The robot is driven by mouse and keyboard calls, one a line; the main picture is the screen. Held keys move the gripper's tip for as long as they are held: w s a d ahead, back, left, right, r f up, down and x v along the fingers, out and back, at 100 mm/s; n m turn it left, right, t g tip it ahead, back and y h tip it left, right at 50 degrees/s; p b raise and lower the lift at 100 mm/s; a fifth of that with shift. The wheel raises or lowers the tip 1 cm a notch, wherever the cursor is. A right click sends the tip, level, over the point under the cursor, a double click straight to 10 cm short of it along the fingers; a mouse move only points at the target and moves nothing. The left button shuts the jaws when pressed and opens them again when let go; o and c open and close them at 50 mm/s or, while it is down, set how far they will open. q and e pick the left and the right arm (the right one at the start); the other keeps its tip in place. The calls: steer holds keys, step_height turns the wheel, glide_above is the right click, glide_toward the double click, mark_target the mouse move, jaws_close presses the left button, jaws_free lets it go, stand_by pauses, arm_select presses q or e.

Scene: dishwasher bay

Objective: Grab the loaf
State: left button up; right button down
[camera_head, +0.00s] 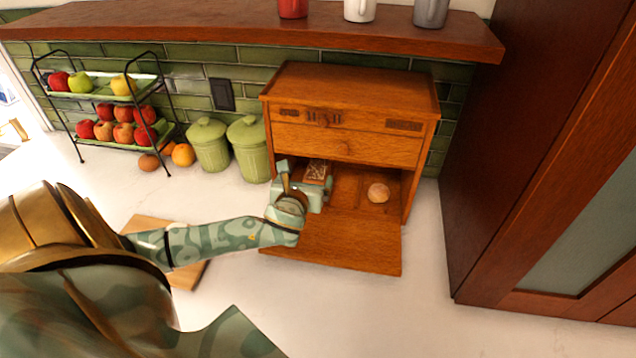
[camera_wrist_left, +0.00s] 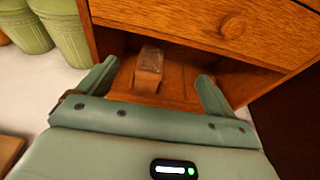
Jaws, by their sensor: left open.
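The loaf (camera_head: 317,169), brown with a speckled top, lies inside the open lower compartment of a wooden bread box (camera_head: 350,110), toward its left side. In the left wrist view the loaf (camera_wrist_left: 150,62) lies ahead, between the two spread fingers, with a gap on each side. My left gripper (camera_head: 306,180) is open at the mouth of the compartment, just in front of the loaf; it also shows in the left wrist view (camera_wrist_left: 158,76). It partly hides the loaf's near end in the head view. My right gripper is not in view.
The lowered door (camera_head: 350,250) lies below my gripper. Green canisters (camera_head: 250,150) stand left of the box. A cutting board (camera_head: 190,275) lies under my left arm. Counter is clear in front.

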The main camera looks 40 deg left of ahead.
arm_select(q)
steer(key=b, duration=0.5)
glide_toward(315, 175)
steer(key=x, duration=0.1)
steer(key=b+x, duration=0.1)
steer(key=x, duration=0.1)
steer(key=b+x, duration=0.1)
steer(key=x, duration=0.1)
steer(key=shift+w+d+f, duration=0.25)
steer(key=shift+w+d, duration=0.05)
steer(key=shift+w, duration=0.1)
steer(key=b+x, duration=0.1)
steer(key=x, duration=0.1)
steer(key=b+x, duration=0.1)
steer(key=x, duration=0.2)
steer(key=shift+w+a+b, duration=0.1)
steer(key=shift+a+b, duration=0.2)
steer(key=shift+a, duration=0.15)
steer(key=shift+r, duration=0.1)
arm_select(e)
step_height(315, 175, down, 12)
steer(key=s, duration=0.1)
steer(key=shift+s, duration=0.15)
arm_select(q)
steer(key=c, duration=1.3)
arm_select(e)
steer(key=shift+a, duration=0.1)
